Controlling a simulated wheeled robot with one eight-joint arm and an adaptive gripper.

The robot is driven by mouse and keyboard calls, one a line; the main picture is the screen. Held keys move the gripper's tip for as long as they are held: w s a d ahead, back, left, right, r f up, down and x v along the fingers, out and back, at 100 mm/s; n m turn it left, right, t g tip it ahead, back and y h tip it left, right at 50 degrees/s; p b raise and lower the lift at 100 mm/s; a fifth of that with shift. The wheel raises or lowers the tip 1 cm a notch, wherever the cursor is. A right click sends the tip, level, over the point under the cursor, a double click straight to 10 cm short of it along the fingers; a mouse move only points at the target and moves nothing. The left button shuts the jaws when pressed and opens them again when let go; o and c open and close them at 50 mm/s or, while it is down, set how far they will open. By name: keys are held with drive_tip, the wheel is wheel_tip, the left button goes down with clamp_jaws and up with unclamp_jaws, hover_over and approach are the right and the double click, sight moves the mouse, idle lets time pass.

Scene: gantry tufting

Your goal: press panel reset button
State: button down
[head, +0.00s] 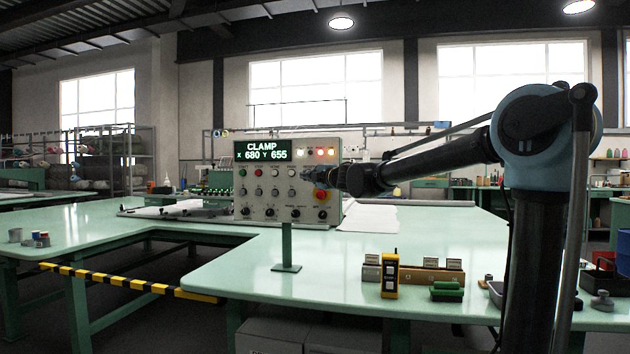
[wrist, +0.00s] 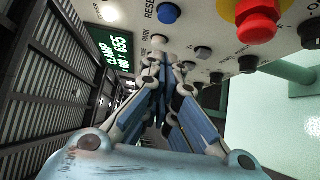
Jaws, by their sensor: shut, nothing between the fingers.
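In the wrist view, the blue button (wrist: 168,13) beside the RESET label is at the top. My gripper (head: 308,175) is in front of the panel's right half, its fingers shut and empty. In the wrist view the fingertips (wrist: 160,62) are close to a pale button (wrist: 158,41) beside the PARK label, below the blue button in the picture. I cannot tell whether they touch. The blue button is not clearly visible in the head view; my gripper covers that area.
A red mushroom button (head: 321,196) on a yellow base is at the panel's lower right. The display (head: 262,150) reads CLAMP, X 680 Y 655. A striped bar (head: 125,283) spans the gap at left.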

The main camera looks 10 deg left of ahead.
drive_tip(key=shift+w+a, duration=0.25)
drive_tip(key=shift+w, duration=0.65)
drive_tip(key=shift+w+a, duration=0.25)
drive_tip(key=shift+w, duration=0.6)
drive_tip(key=shift+w+a, duration=0.25)
drive_tip(key=shift+w, duration=0.65)
drive_tip(key=shift+w+r, duration=0.2)
drive_tip(key=shift+w, duration=0.8)
drive_tip(key=s+a+v, duration=0.2)
drive_tip(key=v, duration=1.1)
